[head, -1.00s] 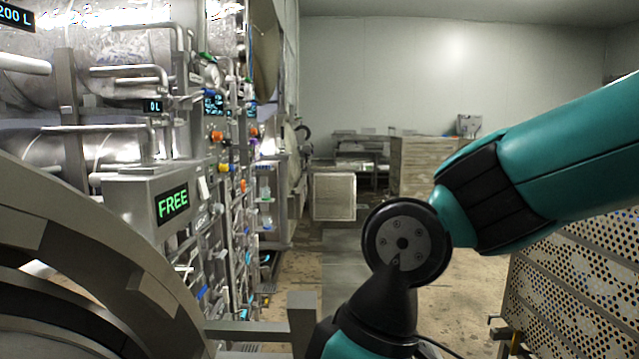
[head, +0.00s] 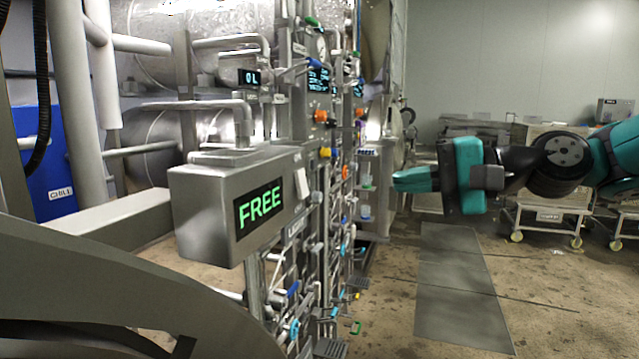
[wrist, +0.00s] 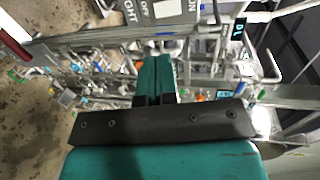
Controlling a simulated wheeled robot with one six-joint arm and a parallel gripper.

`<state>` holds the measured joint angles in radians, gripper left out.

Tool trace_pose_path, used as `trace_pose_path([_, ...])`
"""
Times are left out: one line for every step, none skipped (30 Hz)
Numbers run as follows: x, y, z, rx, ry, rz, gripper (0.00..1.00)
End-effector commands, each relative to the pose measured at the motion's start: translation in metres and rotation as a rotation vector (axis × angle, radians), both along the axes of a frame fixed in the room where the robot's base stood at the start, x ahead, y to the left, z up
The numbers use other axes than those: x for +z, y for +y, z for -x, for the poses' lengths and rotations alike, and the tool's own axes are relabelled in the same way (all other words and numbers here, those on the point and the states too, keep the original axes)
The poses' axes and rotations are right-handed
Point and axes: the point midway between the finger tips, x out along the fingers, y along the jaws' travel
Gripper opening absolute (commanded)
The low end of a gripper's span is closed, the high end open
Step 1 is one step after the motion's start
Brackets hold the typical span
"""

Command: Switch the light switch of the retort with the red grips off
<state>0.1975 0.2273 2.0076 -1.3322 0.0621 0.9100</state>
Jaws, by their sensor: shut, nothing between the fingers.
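A grey box with a green FREE display (head: 259,207) stands left of centre in the head view. A white switch (head: 301,183) is on its right-hand side face. In the wrist view a switch plate (wrist: 165,12) with LIGHT, OFF and ON lettering is cut by the top edge. My gripper (head: 398,180) is shut and empty, its teal fingers pointing left toward the panels, apart from the switch. Its closed fingers (wrist: 155,62) also show in the wrist view, below the switch plate. I cannot make out red grips in the head view.
Pipes and valves with coloured handles (head: 322,116) crowd the area behind the box. A large curved grey rim (head: 110,285) fills the lower left. The floor (head: 450,280) in the middle is clear. Carts (head: 545,212) stand at the right.

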Motion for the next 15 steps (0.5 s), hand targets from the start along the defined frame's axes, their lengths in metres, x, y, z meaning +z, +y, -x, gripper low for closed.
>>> trace_pose_path([0.002,0.003,-0.002,-0.001,0.005,-0.010,0.00])
trace_pose_path([0.002,0.006,-0.003,0.000,0.007,-0.012,0.00])
trace_pose_path([0.001,0.011,-0.004,0.002,0.006,-0.012,0.00])
trace_pose_path([0.001,0.016,-0.006,0.001,0.006,-0.011,0.00])
trace_pose_path([0.000,0.021,-0.007,0.002,0.006,-0.010,0.00])
trace_pose_path([-0.001,0.027,-0.010,0.002,0.006,-0.009,0.00])
trace_pose_path([-0.002,0.033,-0.012,0.002,0.007,-0.009,0.00])
trace_pose_path([-0.004,0.039,-0.014,0.003,0.008,-0.008,0.00])
trace_pose_path([-0.005,0.047,-0.017,0.002,0.006,-0.008,0.00])
trace_pose_path([-0.006,0.054,-0.019,0.003,0.008,-0.007,0.00])
trace_pose_path([-0.007,0.060,-0.022,0.002,0.006,-0.008,0.00])
trace_pose_path([-0.009,0.068,-0.024,0.003,0.006,-0.006,0.00])
trace_pose_path([-0.010,0.074,-0.027,0.003,0.006,-0.006,0.00])
trace_pose_path([-0.011,0.080,-0.029,0.003,0.006,-0.006,0.00])
trace_pose_path([-0.013,0.087,-0.031,0.002,0.006,-0.005,0.00])
